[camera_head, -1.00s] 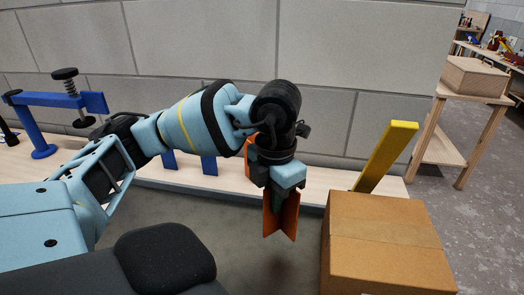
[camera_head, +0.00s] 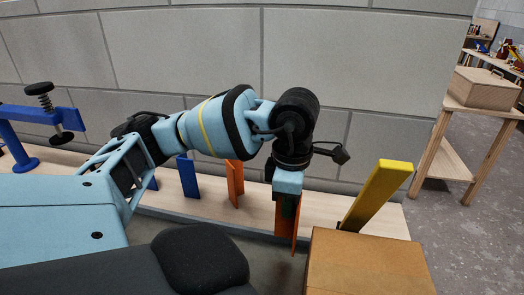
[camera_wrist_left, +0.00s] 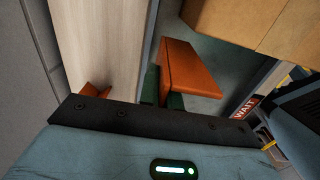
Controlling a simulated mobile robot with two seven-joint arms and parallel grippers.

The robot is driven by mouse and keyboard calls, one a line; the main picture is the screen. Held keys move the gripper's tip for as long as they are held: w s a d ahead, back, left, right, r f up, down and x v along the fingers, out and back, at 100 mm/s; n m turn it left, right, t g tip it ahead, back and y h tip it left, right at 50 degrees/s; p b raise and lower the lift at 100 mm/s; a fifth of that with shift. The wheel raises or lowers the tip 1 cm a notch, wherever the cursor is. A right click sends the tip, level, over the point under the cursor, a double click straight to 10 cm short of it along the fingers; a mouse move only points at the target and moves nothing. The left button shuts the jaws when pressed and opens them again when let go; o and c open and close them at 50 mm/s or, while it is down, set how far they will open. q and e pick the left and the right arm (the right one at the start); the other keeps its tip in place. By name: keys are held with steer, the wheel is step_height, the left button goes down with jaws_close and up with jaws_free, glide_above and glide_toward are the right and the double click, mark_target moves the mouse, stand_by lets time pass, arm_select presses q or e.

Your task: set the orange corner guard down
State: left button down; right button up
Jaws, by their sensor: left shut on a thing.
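An orange corner guard (camera_head: 295,230) hangs upright below my left gripper (camera_head: 288,208). In the left wrist view the held guard (camera_wrist_left: 190,72) projects out from between the dark green fingers (camera_wrist_left: 161,90), which are shut on it. In the head view it is in front of the wooden bench's near edge, left of the cardboard box. A second orange corner guard (camera_head: 235,180) stands on the bench, left of my gripper; part of an orange piece (camera_wrist_left: 95,92) shows at the left in the wrist view. My right gripper is not in view.
The pale wooden bench (camera_head: 320,205) runs along the block wall. Blue uprights (camera_head: 188,176) stand left, near a blue clamp (camera_head: 40,115). A yellow batten (camera_head: 378,194) leans right, behind the cardboard box (camera_head: 365,265). Bare bench shows between my gripper and the yellow batten.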

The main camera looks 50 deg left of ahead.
arm_select(q)
steer(key=w+a+f, duration=0.2)
steer(key=w+a, duration=0.2)
steer(key=w, duration=0.2)
steer(key=w+a+f+p, duration=0.1)
steer(key=w+a+f, duration=0.2)
steer(key=w, duration=0.4)
steer(key=shift+w+a, duration=0.25)
steer(key=shift+a, duration=0.6)
steer(key=shift+f, duration=0.2)
steer(key=c, duration=1.6)
jaws_free()
steer(key=shift+r, duration=0.1)
step_height(320, 180, up, 12)
